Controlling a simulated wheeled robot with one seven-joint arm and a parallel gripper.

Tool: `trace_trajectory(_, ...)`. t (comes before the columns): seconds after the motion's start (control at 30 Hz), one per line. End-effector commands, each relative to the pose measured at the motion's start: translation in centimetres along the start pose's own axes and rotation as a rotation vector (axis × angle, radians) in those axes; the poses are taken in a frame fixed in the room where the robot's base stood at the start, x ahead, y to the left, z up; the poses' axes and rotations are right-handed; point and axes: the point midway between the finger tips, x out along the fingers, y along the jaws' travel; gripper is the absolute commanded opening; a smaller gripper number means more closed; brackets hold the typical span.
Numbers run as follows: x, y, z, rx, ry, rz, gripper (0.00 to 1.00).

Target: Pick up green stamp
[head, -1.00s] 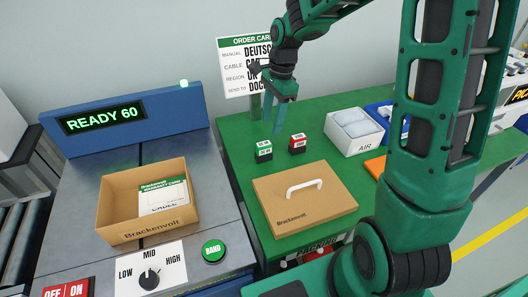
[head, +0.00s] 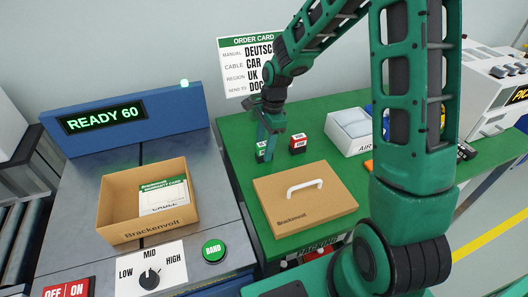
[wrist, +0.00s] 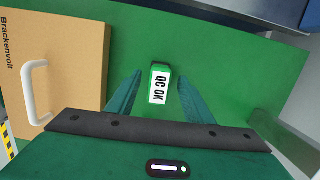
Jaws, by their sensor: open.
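The green stamp (wrist: 160,85) stands on the green table, its white label reading "QC OK" in the wrist view. My gripper (wrist: 158,90) is open, with one finger on each side of the stamp and a gap to each. In the head view my gripper (head: 267,150) is down over the stamp (head: 261,154) and hides part of it. I cannot tell whether the fingertips reach down to the table. The red stamp (head: 298,143) stands just to the right, apart from my gripper.
A cardboard lid (head: 333,205) with a white handle lies in front of the stamps. A white box marked AIR (head: 367,148) stands to the right. An order card (head: 238,85) stands behind.

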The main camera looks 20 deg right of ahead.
Motion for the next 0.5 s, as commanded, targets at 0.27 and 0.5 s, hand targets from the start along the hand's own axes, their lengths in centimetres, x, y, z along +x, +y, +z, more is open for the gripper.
trace_trajectory(0.27, 0.84, 0.04, 0.0, 0.0, 0.001, 0.0, 0.47)
trace_trajectory(0.5, 0.82, 0.02, -0.01, 0.0, 0.0, 0.0, 0.06)
